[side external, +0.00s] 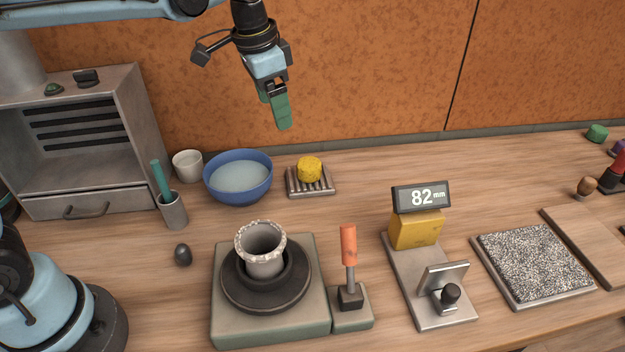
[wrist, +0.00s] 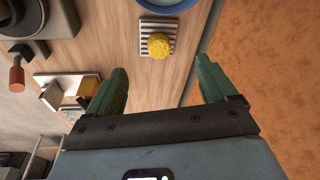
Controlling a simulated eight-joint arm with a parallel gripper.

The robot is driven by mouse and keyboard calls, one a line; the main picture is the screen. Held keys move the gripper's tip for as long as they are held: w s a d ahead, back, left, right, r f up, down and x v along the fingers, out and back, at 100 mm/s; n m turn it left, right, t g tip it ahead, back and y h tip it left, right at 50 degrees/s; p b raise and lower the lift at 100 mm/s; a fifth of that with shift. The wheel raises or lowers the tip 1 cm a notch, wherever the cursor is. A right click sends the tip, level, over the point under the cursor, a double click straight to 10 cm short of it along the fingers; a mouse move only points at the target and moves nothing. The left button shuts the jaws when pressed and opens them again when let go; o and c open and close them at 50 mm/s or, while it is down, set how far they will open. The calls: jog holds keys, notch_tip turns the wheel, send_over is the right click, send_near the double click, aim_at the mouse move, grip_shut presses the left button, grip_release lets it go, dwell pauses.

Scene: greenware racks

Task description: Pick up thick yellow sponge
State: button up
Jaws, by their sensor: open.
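The thick yellow sponge (side external: 310,169) is a short round block. It sits on a small ribbed rack (side external: 293,187) near the back of the table, to the right of the blue bowl. In the wrist view the sponge (wrist: 160,46) lies on the striped rack (wrist: 157,25), ahead of the fingers. My gripper (side external: 277,112) has green fingers and hangs well above the table, up and to the left of the sponge in the side view. In the wrist view my gripper (wrist: 165,75) is open, with nothing between its fingers.
A blue bowl (side external: 238,178) of pale liquid stands close left of the rack. A wheel base (side external: 222,325) with a speckled-rim pot (side external: 262,245) and an orange-handled lever (side external: 348,245) stand in front. A gauge display (side external: 421,197) stands right. Table right of the rack is clear.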

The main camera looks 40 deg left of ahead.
aim_at(309, 162)
jog(key=w+d+f+m+g, duration=0.2)
jog(key=w+d+f+m, duration=0.15)
jog(key=w, duration=0.25)
jog(key=shift+n, duration=0.25)
jog(key=f, duration=1.2)
jog(key=shift+w+a+f, duration=0.25)
jog(key=shift+a+f, duration=0.05)
jog(key=shift+f, duration=0.1)
jog(key=c, duration=1)
jog(key=shift+c, duration=0.2)
jog(key=shift+r, duration=0.1)
jog(key=shift+r, duration=0.55)
notch_tip(309, 162, up, 3)
jog(key=shift+f, duration=0.15)
jog(key=s+d+r, duration=0.7)
jog(key=d, duration=0.2)
jog(key=shift+s+d, duration=0.1)
